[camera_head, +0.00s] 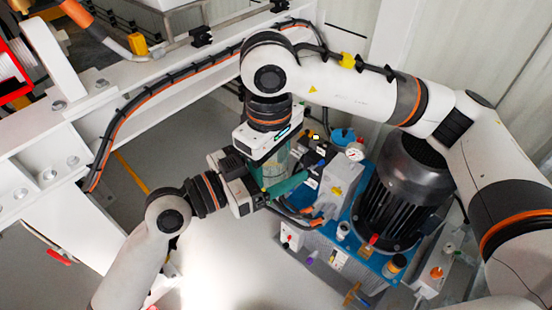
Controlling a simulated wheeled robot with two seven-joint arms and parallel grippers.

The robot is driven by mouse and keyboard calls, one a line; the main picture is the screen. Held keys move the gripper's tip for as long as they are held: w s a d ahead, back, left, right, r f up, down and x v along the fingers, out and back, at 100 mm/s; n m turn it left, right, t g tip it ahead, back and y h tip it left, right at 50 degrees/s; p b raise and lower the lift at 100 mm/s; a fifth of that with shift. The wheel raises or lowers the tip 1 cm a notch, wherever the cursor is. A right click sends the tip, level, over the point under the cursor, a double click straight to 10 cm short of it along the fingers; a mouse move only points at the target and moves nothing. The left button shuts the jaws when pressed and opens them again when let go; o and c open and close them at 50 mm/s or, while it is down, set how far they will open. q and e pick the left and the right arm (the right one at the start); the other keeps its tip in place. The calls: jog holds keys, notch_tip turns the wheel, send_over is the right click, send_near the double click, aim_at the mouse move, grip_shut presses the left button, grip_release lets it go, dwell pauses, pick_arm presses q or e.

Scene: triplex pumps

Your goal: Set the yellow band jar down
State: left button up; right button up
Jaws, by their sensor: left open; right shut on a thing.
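My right gripper (272,160) comes down from above, beside the blue pump unit, and is shut on a clear greenish jar (272,173). The jar is partly hidden by the grippers, and I cannot make out a yellow band on it. My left gripper (284,191) comes in from the lower left, just below the jar, and is open. Its teal finger is close to the jar; I cannot tell whether they touch.
The blue pump unit (347,250) carries a dark finned motor (405,195), a pressure gauge (354,154) and small jars, including an amber-capped one (395,265). A white beam (150,90) with cables crosses the upper left. Grey floor (215,265) is open at the bottom.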

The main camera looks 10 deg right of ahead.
pick_arm(q)
jog(key=c, duration=1.1)
jog(key=shift+o, duration=0.2)
pick_arm(e)
jog(key=o, duration=1.1)
jog(key=shift+c, duration=0.2)
jog(key=shift+a, duration=0.1)
jog(key=shift+s+a, duration=0.1)
